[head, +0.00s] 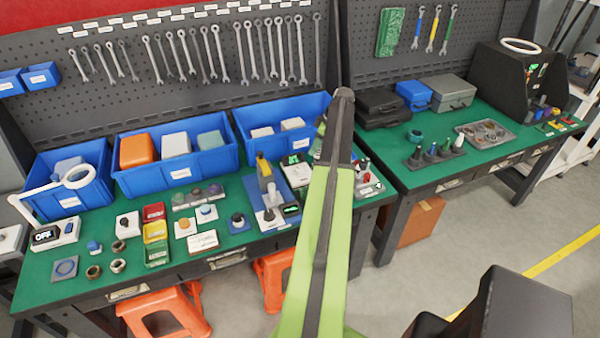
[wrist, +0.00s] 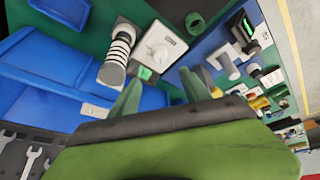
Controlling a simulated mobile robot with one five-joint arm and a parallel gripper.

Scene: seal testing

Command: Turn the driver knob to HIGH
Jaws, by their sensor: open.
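In the wrist view a white box with a round white knob (wrist: 158,52) lies just beyond my fingers. A small green display (wrist: 144,73) is on its near edge. I cannot read marks around the knob, so its setting is unclear. My gripper (wrist: 162,76) is open, with its two green fingers apart and nothing between them. The fingers point toward the box and look apart from the knob. In the head view a white box with a green display (head: 297,171) sits left of my arm and looks like the same box. My arm hides the gripper there.
A black-and-white ringed cylinder (wrist: 118,55) stands close to the box's left. Blue bins (head: 192,170) line the back of the green bench (head: 215,258). A blue and grey fixture (head: 268,197) stands left of the box. A second bench (head: 470,168) stands to the right.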

